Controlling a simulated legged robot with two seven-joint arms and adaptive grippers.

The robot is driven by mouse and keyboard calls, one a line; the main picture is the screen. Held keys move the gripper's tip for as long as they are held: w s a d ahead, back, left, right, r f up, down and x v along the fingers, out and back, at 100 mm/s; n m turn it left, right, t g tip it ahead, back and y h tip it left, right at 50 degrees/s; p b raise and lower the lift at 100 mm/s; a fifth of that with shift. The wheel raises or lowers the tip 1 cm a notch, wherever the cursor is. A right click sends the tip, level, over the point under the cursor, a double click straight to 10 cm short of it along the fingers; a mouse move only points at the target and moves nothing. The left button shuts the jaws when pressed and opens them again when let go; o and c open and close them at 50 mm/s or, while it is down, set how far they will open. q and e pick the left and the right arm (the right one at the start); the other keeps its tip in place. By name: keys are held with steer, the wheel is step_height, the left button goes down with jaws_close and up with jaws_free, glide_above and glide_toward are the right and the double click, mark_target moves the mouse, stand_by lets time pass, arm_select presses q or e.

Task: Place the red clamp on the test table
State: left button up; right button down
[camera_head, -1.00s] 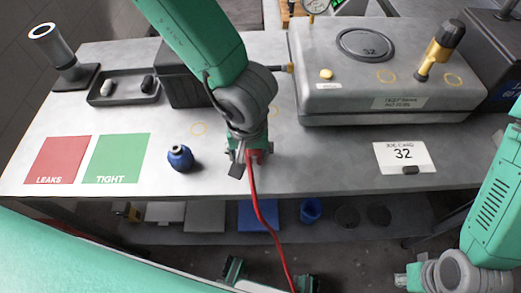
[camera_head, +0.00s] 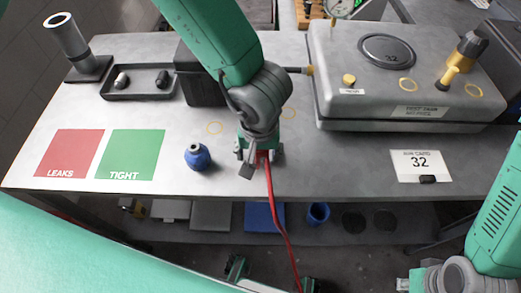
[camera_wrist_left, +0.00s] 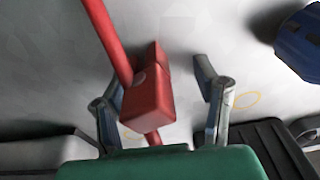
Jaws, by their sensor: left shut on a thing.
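The red clamp (camera_wrist_left: 148,95) is a blocky red piece with a long red bar, seen between the fingers in the left wrist view. In the head view its red body (camera_head: 264,157) shows at my left gripper (camera_head: 259,160), near the front edge of the grey test table (camera_head: 330,180). My left gripper is shut on the clamp. The long red part hangs over the front edge. I cannot tell whether the clamp touches the tabletop. My right gripper (camera_head: 407,282) is only partly visible at the lower right, so its jaws are unclear.
A blue round object (camera_head: 197,157) stands just left of my left gripper. Red LEAKS (camera_head: 70,153) and green TIGHT (camera_head: 131,153) pads lie at the left. A grey tank (camera_head: 400,90) stands behind, right.

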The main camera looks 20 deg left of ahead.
arm_select(q)
steer(key=r+p, duration=0.1)
steer(key=r, duration=0.3)
steer(key=d+r+p, duration=0.1)
steer(key=r, duration=0.2)
steer(key=s+r+p, duration=0.1)
steer(key=r, duration=0.3)
steer(key=shift+s+d+r, duration=0.1)
steer(key=shift+d+r, duration=0.1)
steer(key=shift+r, duration=0.15)
steer(key=shift+a+r, duration=0.1)
steer(key=shift+r, duration=0.15)
steer(key=shift+a+r, duration=0.1)
steer(key=shift+a, duration=0.15)
steer(key=shift+d, duration=0.35)
steer(key=shift+s+d, duration=0.1)
